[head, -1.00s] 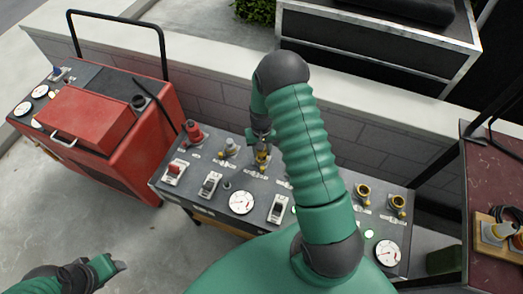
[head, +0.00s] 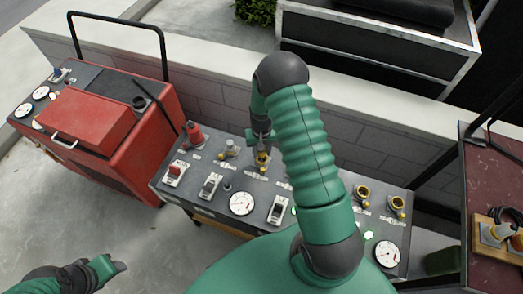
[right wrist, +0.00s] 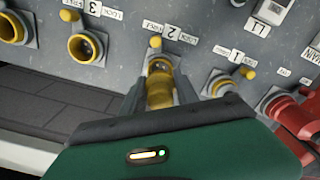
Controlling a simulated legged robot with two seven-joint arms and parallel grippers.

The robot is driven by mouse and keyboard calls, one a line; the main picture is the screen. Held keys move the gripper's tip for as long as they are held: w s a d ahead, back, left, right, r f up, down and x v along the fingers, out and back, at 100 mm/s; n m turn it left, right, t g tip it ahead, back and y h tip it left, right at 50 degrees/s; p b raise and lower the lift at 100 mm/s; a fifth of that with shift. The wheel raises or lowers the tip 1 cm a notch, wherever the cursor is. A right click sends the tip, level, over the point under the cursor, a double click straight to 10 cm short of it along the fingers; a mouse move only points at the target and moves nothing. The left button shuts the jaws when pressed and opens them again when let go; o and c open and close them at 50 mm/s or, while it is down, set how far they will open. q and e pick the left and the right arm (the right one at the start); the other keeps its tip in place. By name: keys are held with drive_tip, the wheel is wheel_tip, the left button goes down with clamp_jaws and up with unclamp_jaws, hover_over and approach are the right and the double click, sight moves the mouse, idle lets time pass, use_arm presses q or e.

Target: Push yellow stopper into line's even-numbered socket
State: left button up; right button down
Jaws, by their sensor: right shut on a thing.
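The yellow stopper (right wrist: 160,93) is between the fingers of my right gripper (right wrist: 158,98), which is shut on it. The stopper is lined up with the socket labelled 2 (right wrist: 160,64) and meets its mouth; how deep it sits I cannot tell. In the head view my right gripper (head: 262,142) points down at the panel (head: 180,199), its fingers small and partly hidden. Socket 3 (right wrist: 84,46) is open with a yellow rim. Socket 1 (right wrist: 222,83) is on the other side, with a grey middle. My left gripper (head: 115,266) is low at the left, over the floor, away from the panel.
A red plug (head: 194,133) stands at the panel's left end. Switches and a gauge (head: 242,203) line its front. A red machine (head: 110,130) is at the left. A low wall (head: 345,150) runs behind.

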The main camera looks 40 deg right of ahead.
drive_tip(key=shift+f, duration=0.1)
idle(0.3)
drive_tip(key=shift+f, duration=0.3)
drive_tip(key=shift+f, duration=0.25)
idle(0.8)
drive_tip(key=shift+f+b, duration=0.65)
drive_tip(key=c, duration=0.8)
unclamp_jaws()
drive_tip(key=shift+c, duration=0.2)
drive_tip(key=o, duration=0.3)
drive_tip(key=shift+r, duration=0.1)
